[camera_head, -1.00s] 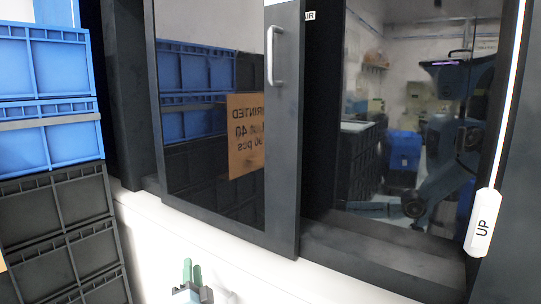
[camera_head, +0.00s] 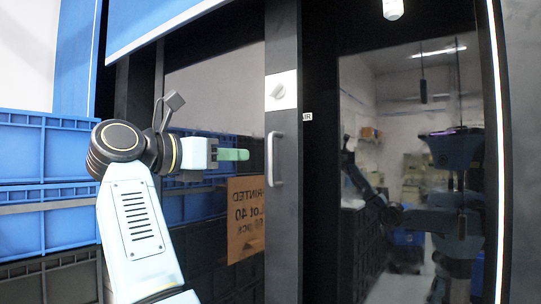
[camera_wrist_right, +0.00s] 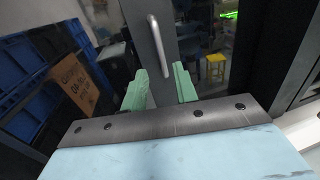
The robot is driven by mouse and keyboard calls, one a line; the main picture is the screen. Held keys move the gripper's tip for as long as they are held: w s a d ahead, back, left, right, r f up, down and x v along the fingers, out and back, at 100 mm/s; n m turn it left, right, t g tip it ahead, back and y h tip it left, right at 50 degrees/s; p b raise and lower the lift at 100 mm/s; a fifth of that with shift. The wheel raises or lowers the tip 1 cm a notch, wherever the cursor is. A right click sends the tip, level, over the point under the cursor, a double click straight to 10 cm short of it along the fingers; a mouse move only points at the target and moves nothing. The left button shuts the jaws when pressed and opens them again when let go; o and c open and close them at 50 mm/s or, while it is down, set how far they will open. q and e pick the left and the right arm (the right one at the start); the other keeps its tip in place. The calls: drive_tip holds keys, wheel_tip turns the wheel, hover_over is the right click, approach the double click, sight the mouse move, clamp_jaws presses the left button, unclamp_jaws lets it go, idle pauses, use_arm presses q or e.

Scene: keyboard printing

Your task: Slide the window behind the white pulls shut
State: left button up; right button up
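A pale bar handle (camera_head: 275,158) stands upright on the dark frame (camera_head: 283,220) of the left glass panel (camera_head: 220,90); the handle also shows in the right wrist view (camera_wrist_right: 159,45). A second dark glass panel (camera_head: 390,240) lies to the right of that frame. My right gripper (camera_head: 232,154) has green fingers pointing right, left of the handle in the picture. In the right wrist view its fingers (camera_wrist_right: 161,88) are apart with nothing seen between them, and the handle is beyond and above them. My left gripper is not in view.
Blue crates (camera_head: 45,185) are stacked at the left, with black ones below. A lit white strip (camera_head: 494,130) edges the right side. The glass shows reflections, including a brown sign (camera_head: 245,195).

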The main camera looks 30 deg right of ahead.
sight(269, 156)
drive_tip(key=d, duration=0.3)
drive_tip(key=w+d+p, duration=0.1)
drive_tip(key=d, duration=0.3)
drive_tip(key=w+d+p, duration=0.1)
drive_tip(key=d, duration=0.2)
drive_tip(key=shift+d, duration=0.4)
clamp_jaws()
